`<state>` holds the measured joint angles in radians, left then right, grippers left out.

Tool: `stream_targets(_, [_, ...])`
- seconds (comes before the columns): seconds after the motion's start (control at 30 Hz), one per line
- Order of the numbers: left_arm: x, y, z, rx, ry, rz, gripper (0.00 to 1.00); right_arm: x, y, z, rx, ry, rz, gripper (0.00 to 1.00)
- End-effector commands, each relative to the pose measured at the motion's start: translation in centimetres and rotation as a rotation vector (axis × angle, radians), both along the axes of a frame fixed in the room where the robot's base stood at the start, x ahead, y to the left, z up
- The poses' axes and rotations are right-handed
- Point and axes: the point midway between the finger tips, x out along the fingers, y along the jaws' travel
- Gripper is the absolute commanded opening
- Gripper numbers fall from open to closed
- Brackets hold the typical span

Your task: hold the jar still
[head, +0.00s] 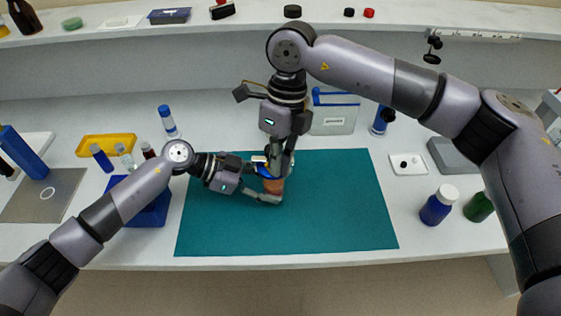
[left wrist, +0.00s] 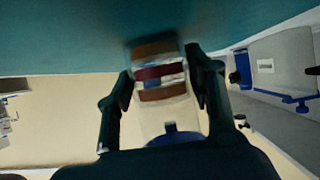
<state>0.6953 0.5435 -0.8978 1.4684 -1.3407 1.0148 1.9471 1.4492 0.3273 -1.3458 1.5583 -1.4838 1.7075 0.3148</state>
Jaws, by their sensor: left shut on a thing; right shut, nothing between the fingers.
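The jar (head: 273,186) stands on the teal mat (head: 325,215); it has brown and red bands and a blue top. In the left wrist view the jar (left wrist: 160,82) sits between the two fingers, with a blue part (left wrist: 175,128) at its near end. My left gripper (head: 266,184) is shut on the jar from the left. My right gripper (head: 278,163) points down from above, close over the jar's top, shut with nothing between its fingers. It hides part of the jar's top; I cannot tell whether it touches it.
A blue rack (head: 150,212) stands left of the mat, near an orange tray (head: 107,147). A clear box with blue trim (head: 335,118) stands behind the mat. A blue bottle with a white cap (head: 437,207) and a green bottle (head: 478,207) stand right. The mat's right part is clear.

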Motion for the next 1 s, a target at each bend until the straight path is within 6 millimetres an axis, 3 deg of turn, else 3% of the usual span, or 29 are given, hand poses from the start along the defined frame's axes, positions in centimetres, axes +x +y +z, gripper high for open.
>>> stream_targets(0.8, [0.0, 0.0, 0.0, 0.001, 0.001, 0.0, 0.33, 0.0, 0.0, 1.6, 0.001, 0.001, 0.0, 0.0])
stream_targets(1.0, [0.0, 0.0, 0.0, 0.001, 0.001, 0.0, 0.33, -0.8, -1.1, 2.0, 0.0, 0.0, 0.001, 0.0])
